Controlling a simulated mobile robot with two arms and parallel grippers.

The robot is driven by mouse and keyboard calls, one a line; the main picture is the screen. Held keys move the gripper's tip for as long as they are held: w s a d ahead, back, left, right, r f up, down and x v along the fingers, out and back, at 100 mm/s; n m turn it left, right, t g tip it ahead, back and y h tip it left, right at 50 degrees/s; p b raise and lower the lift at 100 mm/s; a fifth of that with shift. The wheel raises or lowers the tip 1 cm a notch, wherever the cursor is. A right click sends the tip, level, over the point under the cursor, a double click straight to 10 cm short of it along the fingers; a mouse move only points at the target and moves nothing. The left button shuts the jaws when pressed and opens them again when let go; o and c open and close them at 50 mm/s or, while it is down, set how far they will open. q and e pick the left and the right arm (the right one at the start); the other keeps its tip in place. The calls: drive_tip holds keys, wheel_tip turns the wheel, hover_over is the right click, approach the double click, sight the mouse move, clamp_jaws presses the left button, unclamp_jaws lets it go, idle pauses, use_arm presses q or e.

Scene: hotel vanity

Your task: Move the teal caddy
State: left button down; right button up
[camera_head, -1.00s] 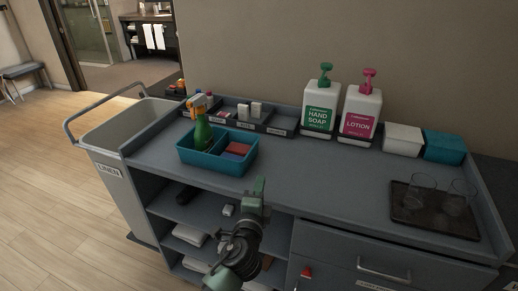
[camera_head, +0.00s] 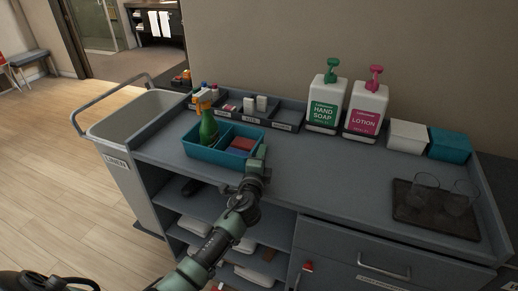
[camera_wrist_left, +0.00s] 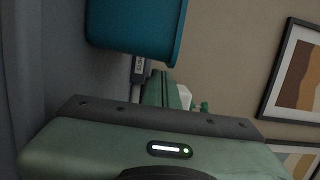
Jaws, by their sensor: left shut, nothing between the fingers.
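The teal caddy (camera_head: 208,154) stands upright on the cart top, left of its middle. It holds a green spray bottle (camera_head: 208,128) with an orange head on the left and red and blue items (camera_head: 240,144) on the right. In the left wrist view a corner of the caddy (camera_wrist_left: 135,30) fills the upper left. My left gripper (camera_head: 261,152) is shut and empty at the caddy's right end, overlapping its front right corner in the head view. I cannot tell whether it touches. Its fingers also show in the left wrist view (camera_wrist_left: 165,88).
Behind the caddy is a dark divided tray (camera_head: 284,126). Soap (camera_head: 324,105) and lotion (camera_head: 366,110) pumps stand at the back, beside a white box (camera_head: 407,136) and a teal box (camera_head: 449,145). A dark tray (camera_head: 410,213) with glasses is at right. The middle of the cart top is clear.

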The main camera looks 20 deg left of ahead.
sight(217, 132)
use_arm(q)
drive_tip(key=shift+s+a, duration=0.15)
drive_tip(key=shift+a, duration=0.45)
drive_tip(key=shift+f, duration=0.1)
drive_tip(key=a+b, duration=0.2)
drive_tip(key=a, duration=1.5)
drive_tip(key=shift+a, duration=0.2)
